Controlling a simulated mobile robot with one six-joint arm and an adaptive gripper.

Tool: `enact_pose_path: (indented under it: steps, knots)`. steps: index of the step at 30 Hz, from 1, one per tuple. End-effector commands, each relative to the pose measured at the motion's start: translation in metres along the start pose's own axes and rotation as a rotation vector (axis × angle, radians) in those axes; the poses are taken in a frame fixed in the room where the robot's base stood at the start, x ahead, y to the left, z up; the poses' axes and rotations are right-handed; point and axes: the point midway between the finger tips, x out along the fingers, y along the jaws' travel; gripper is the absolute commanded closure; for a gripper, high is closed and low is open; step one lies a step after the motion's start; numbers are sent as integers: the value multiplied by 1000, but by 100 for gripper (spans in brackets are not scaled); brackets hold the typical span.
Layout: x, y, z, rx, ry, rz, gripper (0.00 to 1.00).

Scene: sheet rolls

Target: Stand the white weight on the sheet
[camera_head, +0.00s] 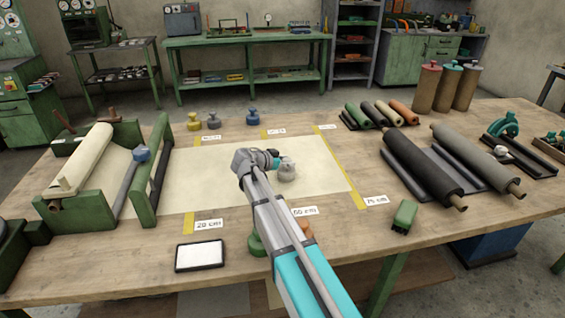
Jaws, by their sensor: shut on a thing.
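The pale sheet (225,178) lies flat on the wooden table, drawn out from the cream roll (83,158) in the green stand at the left. The pale grey-white weight (287,172) is upright over the right part of the sheet. My gripper (275,159) is at the weight's top and shut on it, with the fingers partly hidden by the wrist. I cannot tell whether the weight's base touches the sheet or is slightly above it.
Yellow, grey and blue weights (252,117) stand behind the sheet. Yellow strips (348,172) with length labels mark the table. Dark rolls (424,165) lie at the right. A green block (404,215) and a white-faced tablet (200,255) lie near the front. The sheet's left part is clear.

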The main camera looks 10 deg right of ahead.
Motion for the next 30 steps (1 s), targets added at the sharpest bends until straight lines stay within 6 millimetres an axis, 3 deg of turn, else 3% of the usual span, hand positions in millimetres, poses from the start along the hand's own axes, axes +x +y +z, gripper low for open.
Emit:
enact_pose_path:
  steps: [7,8,13,30]
  knots:
    - [1,0,2,-1,3,0,100]
    - [1,0,2,0,0,0,45]
    - [1,0,2,0,0,0,14]
    - [-2,0,-1,0,0,-1,14]
